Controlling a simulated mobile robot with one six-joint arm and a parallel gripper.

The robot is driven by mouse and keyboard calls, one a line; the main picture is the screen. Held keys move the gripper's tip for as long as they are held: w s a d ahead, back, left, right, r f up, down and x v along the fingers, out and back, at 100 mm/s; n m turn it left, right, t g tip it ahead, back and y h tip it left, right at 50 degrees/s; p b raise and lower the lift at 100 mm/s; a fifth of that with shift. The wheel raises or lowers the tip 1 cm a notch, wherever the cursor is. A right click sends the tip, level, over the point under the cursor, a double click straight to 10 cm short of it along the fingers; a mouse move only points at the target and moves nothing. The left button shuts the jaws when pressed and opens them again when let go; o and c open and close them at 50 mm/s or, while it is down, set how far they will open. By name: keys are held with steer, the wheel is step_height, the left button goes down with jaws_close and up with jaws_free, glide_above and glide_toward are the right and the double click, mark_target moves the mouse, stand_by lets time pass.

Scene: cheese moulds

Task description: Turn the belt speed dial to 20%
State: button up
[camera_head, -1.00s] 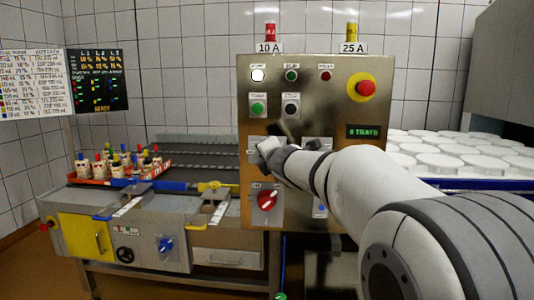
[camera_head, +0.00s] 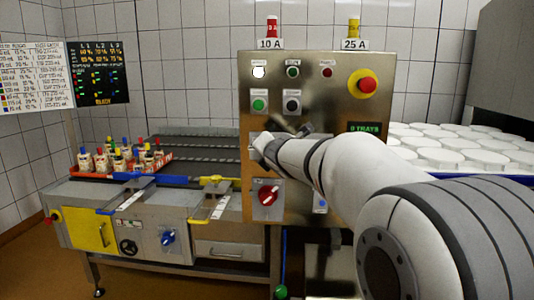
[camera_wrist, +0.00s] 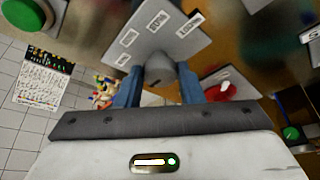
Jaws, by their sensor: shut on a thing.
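The dial (camera_wrist: 160,68) shows in the wrist view as a grey knob on a light plate (camera_wrist: 185,38) with several small labels, too blurred to read surely. My gripper (camera_wrist: 160,82) has one blue-grey finger on each side of the knob and is shut on it. In the head view my gripper (camera_head: 264,147) is at the left part of the steel control panel (camera_head: 325,85), above a red rotary switch (camera_head: 268,194). There it hides the dial and most of its plate.
Green and black buttons (camera_head: 259,105) sit above my gripper, and a red emergency button (camera_head: 367,84) is at upper right. A conveyor (camera_head: 190,150) with a tray of bottles stands left. White moulds (camera_head: 440,145) lie right, behind my arm.

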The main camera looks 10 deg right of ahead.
steer(key=o, duration=1)
steer(key=shift+s, duration=0.1)
steer(key=p+v, duration=0.1)
steer(key=v, duration=0.6)
steer(key=shift+s+p, duration=0.3)
steer(key=shift+p, duration=0.1)
steer(key=shift+r, duration=0.1)
